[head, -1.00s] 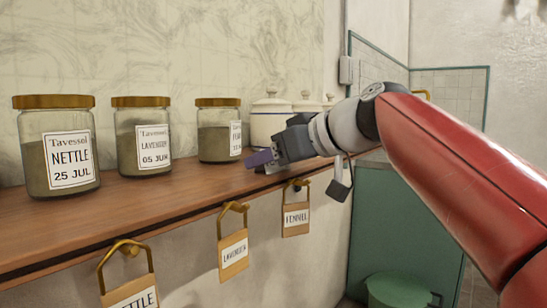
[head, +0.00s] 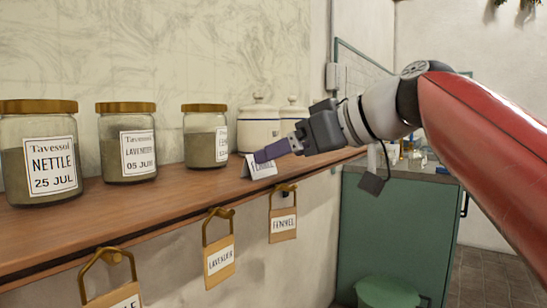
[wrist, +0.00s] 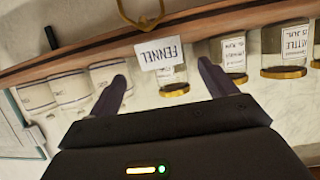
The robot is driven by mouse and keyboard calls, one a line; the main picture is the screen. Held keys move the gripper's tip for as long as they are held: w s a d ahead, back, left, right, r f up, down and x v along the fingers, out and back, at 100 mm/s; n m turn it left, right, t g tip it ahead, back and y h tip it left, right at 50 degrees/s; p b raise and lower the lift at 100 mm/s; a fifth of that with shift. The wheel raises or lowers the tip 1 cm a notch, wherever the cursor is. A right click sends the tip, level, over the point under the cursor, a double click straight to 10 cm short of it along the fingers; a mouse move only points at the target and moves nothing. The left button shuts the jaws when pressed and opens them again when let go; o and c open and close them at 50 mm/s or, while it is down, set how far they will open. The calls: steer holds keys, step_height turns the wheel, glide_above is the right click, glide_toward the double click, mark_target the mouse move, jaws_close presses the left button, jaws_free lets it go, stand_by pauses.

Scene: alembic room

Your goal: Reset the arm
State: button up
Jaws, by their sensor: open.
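My gripper (head: 268,153) is at the end of my red and grey arm, in front of the shelf and near its front edge. In the wrist view my gripper (wrist: 165,85) has its two fingers spread apart with nothing held between them. A white folded card reading Fennel (head: 259,170) stands on the shelf just below and behind the fingertips in the head view. In the wrist view the card (wrist: 160,53) shows upside down beyond the fingers, apart from them.
Three gold-lidded jars, nettle (head: 40,150), lavender (head: 126,143) and one partly hidden by its angle (head: 206,135), stand on the wooden shelf (head: 150,205). White canisters (head: 258,128) stand behind my gripper. Tags hang from hooks below, including fennel (head: 283,222). A green cabinet (head: 390,235) stands at right.

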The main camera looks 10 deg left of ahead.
steer(key=shift+s+d+r, duration=0.1)
steer(key=shift+s+d, duration=0.05)
steer(key=shift+d, duration=0.1)
steer(key=s+d+f+m+h, duration=0.4)
steer(key=d+f, duration=0.3)
steer(key=f, duration=0.6)
steer(key=s+d+f+m+h, duration=0.4)
steer(key=s+d+f, duration=0.3)
steer(key=f, duration=0.5)
steer(key=s+d+f+m+h, duration=0.4)
steer(key=d+f, duration=0.5)
steer(key=f, duration=0.4)
steer(key=shift+s+d+f+m, duration=0.2)
steer(key=shift+s+f+m, duration=0.15)
steer(key=shift+s, duration=0.5)
